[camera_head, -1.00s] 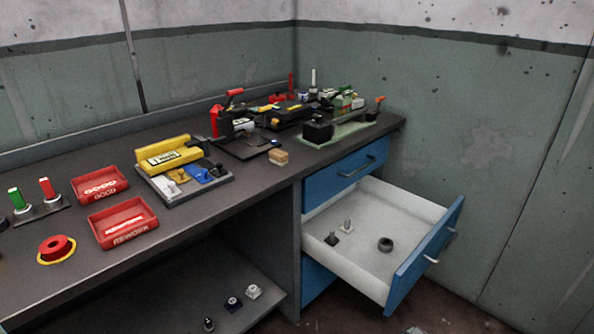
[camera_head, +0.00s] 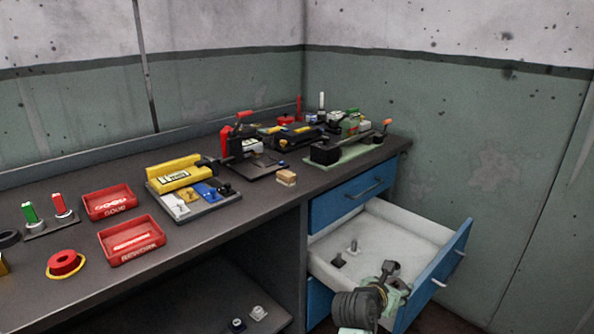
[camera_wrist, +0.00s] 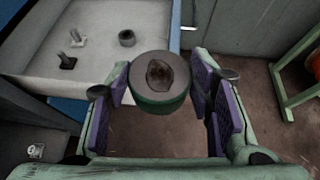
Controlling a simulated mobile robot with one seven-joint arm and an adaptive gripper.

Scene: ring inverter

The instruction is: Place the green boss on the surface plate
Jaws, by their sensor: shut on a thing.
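The green boss (camera_wrist: 158,96), a round grey-topped piece with a green lower rim and a dark recess on top, is between the purple-padded fingers of my gripper (camera_wrist: 160,86) in the wrist view. My gripper is shut on it. In the head view my gripper and wrist (camera_head: 380,290) show over the front of the open drawer; the boss cannot be made out there. A dark flat plate (camera_head: 268,170) on the bench and a pale green plate (camera_head: 360,153) behind it both carry things; I cannot tell which is the surface plate.
The bench bears a yellow box (camera_head: 181,175), red GOOD (camera_head: 110,201) and REWORK (camera_head: 131,240) trays, a red button (camera_head: 66,262) and a wooden block (camera_head: 286,178). Bare bench lies along the front edge.

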